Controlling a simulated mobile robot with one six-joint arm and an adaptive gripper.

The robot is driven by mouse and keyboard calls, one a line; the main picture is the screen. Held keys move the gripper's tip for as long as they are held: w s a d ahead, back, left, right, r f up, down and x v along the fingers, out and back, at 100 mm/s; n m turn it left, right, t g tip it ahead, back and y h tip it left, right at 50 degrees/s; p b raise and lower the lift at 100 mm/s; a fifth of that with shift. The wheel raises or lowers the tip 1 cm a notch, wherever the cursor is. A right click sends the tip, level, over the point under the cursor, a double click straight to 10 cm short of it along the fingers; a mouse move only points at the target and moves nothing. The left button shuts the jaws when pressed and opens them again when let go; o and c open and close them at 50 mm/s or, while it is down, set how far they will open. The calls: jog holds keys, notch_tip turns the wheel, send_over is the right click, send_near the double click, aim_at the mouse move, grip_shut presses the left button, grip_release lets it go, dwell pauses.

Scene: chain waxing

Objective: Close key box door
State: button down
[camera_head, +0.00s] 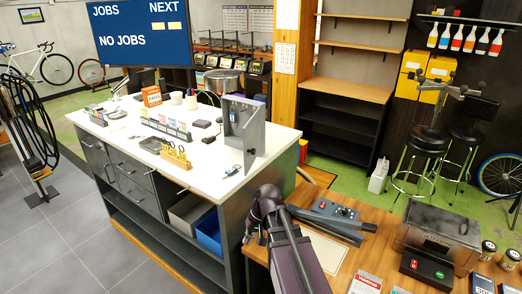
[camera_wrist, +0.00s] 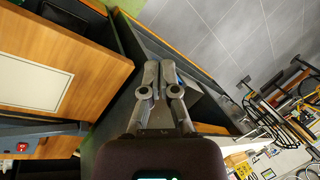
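The key box (camera_head: 235,113) is a small grey metal box standing upright on the white countertop, right of its middle. Its door (camera_head: 253,139) stands open, swung out toward the camera, and a blue item shows inside the box. My arm comes up from the bottom of the head view, in front of the counter's right end. My gripper's fingers do not show clearly there. In the wrist view my gripper (camera_wrist: 159,75) has its fingers together with nothing between them. I cannot make out the key box in the wrist view.
A wooden table (camera_head: 338,242) with a control device (camera_head: 336,211) lies right of my arm. Grey floor is free at left.

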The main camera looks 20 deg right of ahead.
jog(key=w+d+r+m+t+y+p, duration=0.1)
jog(key=w+d+r+m+t+y, duration=0.1)
jog(key=w+d+r+t+y, duration=0.2)
jog(key=w+d+r+m+t+y+p, duration=0.2)
jog(key=w+d+r+t+y, duration=0.3)
jog(key=w+d+r, duration=0.5)
jog(key=d+r+m+y, duration=0.1)
jog(key=d+r, duration=0.4)
jog(key=d, duration=0.5)
jog(key=shift+w+r, duration=0.2)
jog(key=shift+r, duration=0.1)
jog(key=x, duration=1.4)
jog(key=shift+b, duration=0.35)
jog(key=shift+t, duration=0.3)
